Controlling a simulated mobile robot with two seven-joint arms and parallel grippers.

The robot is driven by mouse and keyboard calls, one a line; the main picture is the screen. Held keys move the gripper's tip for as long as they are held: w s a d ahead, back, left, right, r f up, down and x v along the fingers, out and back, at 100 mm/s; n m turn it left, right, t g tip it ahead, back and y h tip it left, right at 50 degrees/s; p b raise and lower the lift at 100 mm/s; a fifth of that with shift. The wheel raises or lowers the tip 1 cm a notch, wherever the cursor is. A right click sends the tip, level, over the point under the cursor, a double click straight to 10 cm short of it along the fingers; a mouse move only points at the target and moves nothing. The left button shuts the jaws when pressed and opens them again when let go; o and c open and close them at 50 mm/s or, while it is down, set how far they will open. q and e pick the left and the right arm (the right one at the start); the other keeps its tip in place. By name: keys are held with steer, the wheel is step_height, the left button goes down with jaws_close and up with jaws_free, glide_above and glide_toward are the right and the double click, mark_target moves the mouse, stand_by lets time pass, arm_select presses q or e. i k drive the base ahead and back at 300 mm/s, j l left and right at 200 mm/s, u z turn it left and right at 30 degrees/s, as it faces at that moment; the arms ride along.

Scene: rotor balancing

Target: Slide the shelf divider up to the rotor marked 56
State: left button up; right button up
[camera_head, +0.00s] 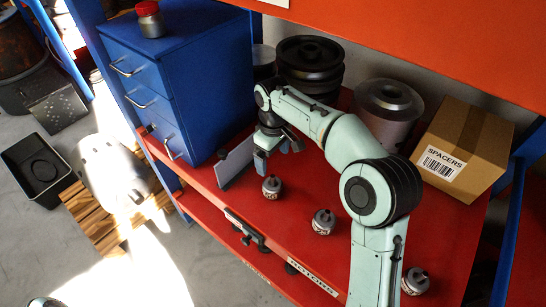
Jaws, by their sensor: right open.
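The shelf divider (236,162) is a grey upright plate on the red shelf, just right of the blue drawer cabinet. My right gripper (279,151) is open at the divider's right edge; I cannot tell whether a finger touches it. Three small metal rotors stand on the shelf: one (271,187) just below the gripper, one (323,222) in the middle, and one (415,281) at the lower right, beside my forearm. Their markings are too small to read, so I cannot tell which is 56. My left gripper is not in view.
The blue drawer cabinet (186,75) bounds the red shelf (290,215) at left. Black stacked wheels (310,60), a grey cylinder (388,105) and a cardboard SPACERS box (465,150) stand behind. A black clamp-like fitting (245,230) sits on the front edge. Shelf between the rotors is clear.

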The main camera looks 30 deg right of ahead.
mark_target(233, 166)
steer(key=k+j, duration=0.8)
steer(key=k, duration=0.05)
